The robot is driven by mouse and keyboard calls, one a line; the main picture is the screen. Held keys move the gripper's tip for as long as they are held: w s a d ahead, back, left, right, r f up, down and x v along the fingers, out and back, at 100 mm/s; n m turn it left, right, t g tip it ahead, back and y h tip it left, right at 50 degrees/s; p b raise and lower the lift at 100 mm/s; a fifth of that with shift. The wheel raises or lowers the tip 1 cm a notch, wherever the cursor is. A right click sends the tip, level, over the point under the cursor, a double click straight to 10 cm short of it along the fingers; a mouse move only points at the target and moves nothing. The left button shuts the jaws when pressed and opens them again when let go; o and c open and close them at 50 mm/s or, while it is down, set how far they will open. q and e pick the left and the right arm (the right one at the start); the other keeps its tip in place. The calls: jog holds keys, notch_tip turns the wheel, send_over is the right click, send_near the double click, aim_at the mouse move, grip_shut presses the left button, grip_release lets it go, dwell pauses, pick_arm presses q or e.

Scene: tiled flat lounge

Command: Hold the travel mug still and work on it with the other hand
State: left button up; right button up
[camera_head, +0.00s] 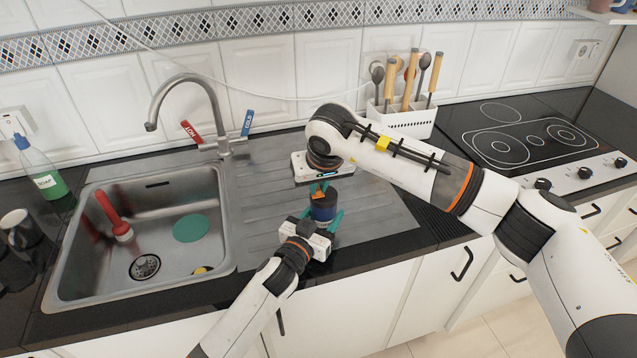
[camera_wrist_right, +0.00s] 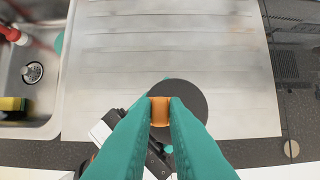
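In the right wrist view the green fingers close on both sides of the orange knob (camera_wrist_right: 160,111), above the dark round top of the mug (camera_wrist_right: 187,98). The knob's underside is hidden.
A steel sink (camera_head: 85,215) lies to the left, with a red-handled brush (camera_head: 110,210) and a green disc (camera_head: 191,228) in it. A white utensil rack (camera_head: 405,122) stands behind my right arm. A hob (camera_head: 520,140) is at the right. The drainboard (camera_head: 265,180) is otherwise clear.

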grip_shut()
jog(key=shift+d, duration=0.1)
jog(key=shift+w+d, duration=0.3)
jog(key=shift+d, duration=0.5)
jog(key=shift+w+d, duration=0.25)
jog(key=shift+d, duration=0.5)
jog(key=o, duration=0.5)
grip_release()
jog(key=shift+o, duration=0.2)
jog(key=shift+a, duration=0.1)
jog(key=v, duration=1.2)
